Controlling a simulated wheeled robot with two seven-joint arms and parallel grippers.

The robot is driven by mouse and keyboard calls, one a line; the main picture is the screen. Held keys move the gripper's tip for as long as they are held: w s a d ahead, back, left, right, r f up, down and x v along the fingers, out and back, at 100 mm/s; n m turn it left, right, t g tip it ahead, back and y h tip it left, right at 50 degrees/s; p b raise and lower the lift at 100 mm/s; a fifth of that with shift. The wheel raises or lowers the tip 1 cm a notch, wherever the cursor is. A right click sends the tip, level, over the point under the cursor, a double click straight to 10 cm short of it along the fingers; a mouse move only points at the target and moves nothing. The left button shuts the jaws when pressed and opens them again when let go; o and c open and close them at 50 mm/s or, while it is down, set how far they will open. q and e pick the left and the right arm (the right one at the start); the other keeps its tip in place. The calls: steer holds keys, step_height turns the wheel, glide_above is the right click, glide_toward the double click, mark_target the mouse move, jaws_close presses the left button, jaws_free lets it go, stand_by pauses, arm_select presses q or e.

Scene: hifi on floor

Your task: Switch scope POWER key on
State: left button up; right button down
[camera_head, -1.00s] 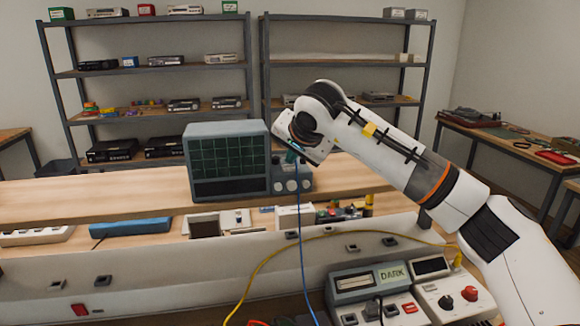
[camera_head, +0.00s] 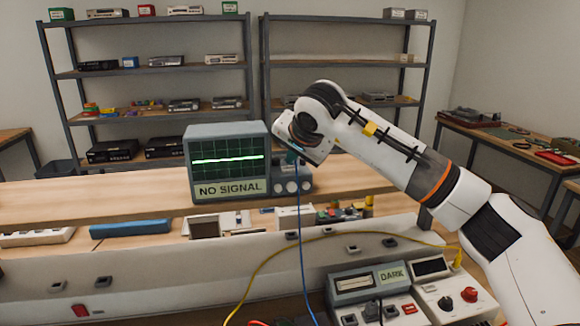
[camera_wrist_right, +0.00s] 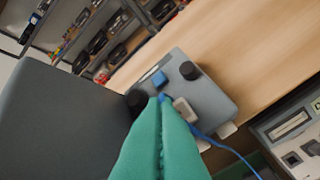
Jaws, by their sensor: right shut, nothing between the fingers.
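The scope (camera_head: 227,130) stands on the wooden shelf of the bench. Its screen shows a bright green trace, and a label below it reads NO SIGNAL. My right gripper (camera_head: 292,157) is at the scope's right-hand control panel and partly covers it. In the wrist view its green fingers (camera_wrist_right: 162,98) are shut and empty, with their tips at the panel (camera_wrist_right: 205,98). A pale key (camera_wrist_right: 185,109) is just right of the tips, and a blue key (camera_wrist_right: 159,78) is beyond them. I cannot tell which is POWER, or whether the tips touch. My left gripper is not in view.
A blue cable (camera_head: 301,240) hangs from the panel, and a yellow cable (camera_head: 268,262) arcs over the lower bench. A unit labelled DARK (camera_head: 390,276) stands at the front. The shelf (camera_head: 90,195) left of the scope is clear.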

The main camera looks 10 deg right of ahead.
step_height(320, 180, up, 6)
steer(key=p, duration=0.4)
steer(key=shift+p, duration=0.3)
